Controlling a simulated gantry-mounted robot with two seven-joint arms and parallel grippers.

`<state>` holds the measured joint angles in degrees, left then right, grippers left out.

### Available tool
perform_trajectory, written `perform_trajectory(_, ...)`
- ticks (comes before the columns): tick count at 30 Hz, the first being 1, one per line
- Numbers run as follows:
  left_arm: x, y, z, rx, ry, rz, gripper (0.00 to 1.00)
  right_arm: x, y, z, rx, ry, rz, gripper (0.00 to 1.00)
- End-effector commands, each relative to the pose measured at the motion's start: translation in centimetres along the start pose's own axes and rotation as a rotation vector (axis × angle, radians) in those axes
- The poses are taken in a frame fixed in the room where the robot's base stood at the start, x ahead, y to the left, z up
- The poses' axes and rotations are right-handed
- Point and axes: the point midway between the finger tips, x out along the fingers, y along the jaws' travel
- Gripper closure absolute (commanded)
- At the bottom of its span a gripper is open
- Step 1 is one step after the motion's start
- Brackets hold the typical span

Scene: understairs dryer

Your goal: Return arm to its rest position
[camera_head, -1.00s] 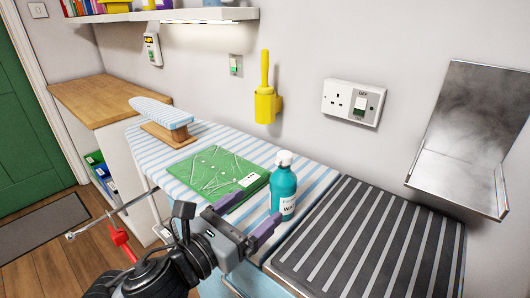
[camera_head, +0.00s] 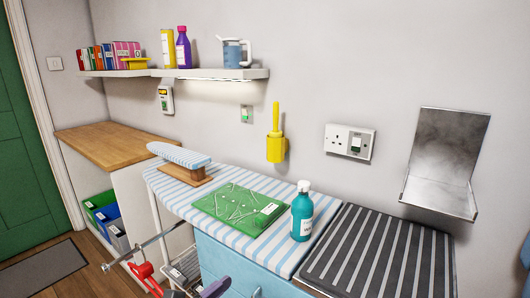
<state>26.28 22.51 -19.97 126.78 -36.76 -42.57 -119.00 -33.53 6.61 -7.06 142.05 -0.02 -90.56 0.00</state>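My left gripper (camera_head: 195,292) is at the bottom edge of the view, mostly cut off. Its purple fingertips show apart, with nothing seen between them. It is below and in front of the blue drawer unit (camera_head: 235,268), clear of the board top. My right gripper is not in view. The teal bottle with a white cap (camera_head: 302,215) stands upright on the striped ironing board (camera_head: 268,252).
A small striped sleeve board (camera_head: 180,157) stands at the board's far end. A black-and-grey striped mat (camera_head: 375,255) lies right. A metal rod with a red part (camera_head: 147,278) juts out at lower left. A yellow holder (camera_head: 276,148) and metal wall tray (camera_head: 445,165) hang on the wall.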

Motion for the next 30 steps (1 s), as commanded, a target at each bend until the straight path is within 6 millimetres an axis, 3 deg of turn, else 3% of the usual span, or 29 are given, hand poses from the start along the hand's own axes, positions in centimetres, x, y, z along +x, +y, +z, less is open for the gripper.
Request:
perform_trajectory(8, -1.5, -1.3, -5.7, -0.172, 0.119, 0.004, 0.1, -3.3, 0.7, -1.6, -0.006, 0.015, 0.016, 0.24)
perform_trajectory(14, -5.3, -1.8, -11.1, -0.487, 0.238, 0.129, 0.1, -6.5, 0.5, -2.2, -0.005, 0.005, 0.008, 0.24)
perform_trajectory(17, -8.5, -1.6, -14.1, -0.768, 0.301, 0.275, 0.1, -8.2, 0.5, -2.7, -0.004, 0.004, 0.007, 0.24)
perform_trajectory(23, -17.5, -0.8, -19.7, -1.506, 0.318, 0.765, 0.1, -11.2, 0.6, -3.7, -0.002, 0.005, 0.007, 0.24)
perform_trajectory(27, -22.8, -0.2, -21.9, -1.96, 0.159, 1.132, 0.1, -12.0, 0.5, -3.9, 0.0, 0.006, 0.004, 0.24)
perform_trajectory(30, -25.1, 0.5, -22.3, -2.224, -0.039, 1.343, 0.1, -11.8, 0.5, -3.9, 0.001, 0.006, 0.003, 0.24)
